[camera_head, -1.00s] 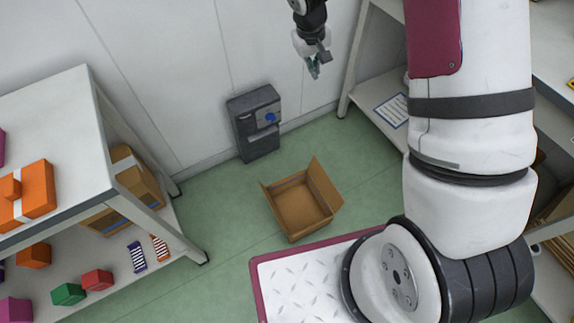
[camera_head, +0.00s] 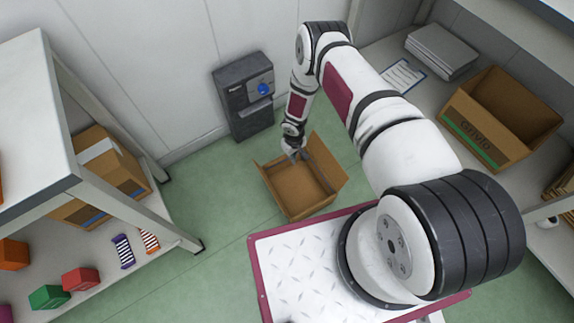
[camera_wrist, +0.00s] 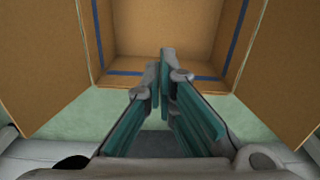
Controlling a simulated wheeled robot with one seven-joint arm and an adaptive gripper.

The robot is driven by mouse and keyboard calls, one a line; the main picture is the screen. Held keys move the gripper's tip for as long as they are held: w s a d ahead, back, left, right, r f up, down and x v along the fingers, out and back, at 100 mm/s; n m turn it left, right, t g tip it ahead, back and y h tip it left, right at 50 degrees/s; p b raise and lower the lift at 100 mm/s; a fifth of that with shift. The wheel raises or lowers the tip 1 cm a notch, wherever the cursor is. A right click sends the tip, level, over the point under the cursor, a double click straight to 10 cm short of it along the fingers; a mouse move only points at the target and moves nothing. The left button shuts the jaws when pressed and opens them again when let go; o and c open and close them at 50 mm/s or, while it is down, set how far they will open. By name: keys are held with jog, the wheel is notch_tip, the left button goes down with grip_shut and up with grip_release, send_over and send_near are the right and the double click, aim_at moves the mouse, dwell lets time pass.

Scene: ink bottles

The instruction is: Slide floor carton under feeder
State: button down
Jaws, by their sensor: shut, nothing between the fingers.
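The floor carton (camera_head: 303,196) is an open, empty brown cardboard box with flaps spread, on the green floor. The feeder (camera_head: 234,104), a dark grey unit with a blue round part, is on the wall behind and left of it. My gripper (camera_head: 297,155) is shut and empty, low at the carton's wall-side edge. In the wrist view the shut teal-padded fingers (camera_wrist: 165,62) point toward the carton's open inside (camera_wrist: 168,32), which has blue lines along its edges. I cannot tell if the fingers touch the carton.
A shelf (camera_head: 120,270) with boxes stands at the left. A right-hand shelf holds a box marked Grivio (camera_head: 490,125), grey stacked sheets (camera_head: 441,50) and a clipboard (camera_head: 402,76). My base plate is close in front of the carton. Green floor is clear between feeder and carton.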

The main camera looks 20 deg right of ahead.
jog(key=f+b, duration=0.1)
jog(key=f, duration=0.3)
jog(key=f+b, duration=0.2)
jog(key=f, duration=0.2)
jog(key=s+f+b, duration=0.1)
jog(key=f+b, duration=0.1)
jog(key=f, duration=0.2)
jog(key=shift+a+f, duration=0.15)
jog(key=shift+f, duration=0.1)
jog(key=shift+w+a+r+b, duration=0.15)
jog(key=shift+w+a+b, duration=0.1)
jog(key=shift+w, duration=0.35)
jog(key=shift+w+a+r+b, duration=0.1)
jog(key=shift+w+b, duration=0.15)
jog(key=shift+w, duration=0.35)
jog(key=shift+w+a+r+b, duration=0.1)
jog(key=shift+w+a+b, duration=0.1)
jog(key=shift+w, duration=0.2)
jog(key=shift+w+a+r+b, duration=0.1)
jog(key=shift+w+b, duration=0.05)
jog(key=shift+w, duration=0.2)
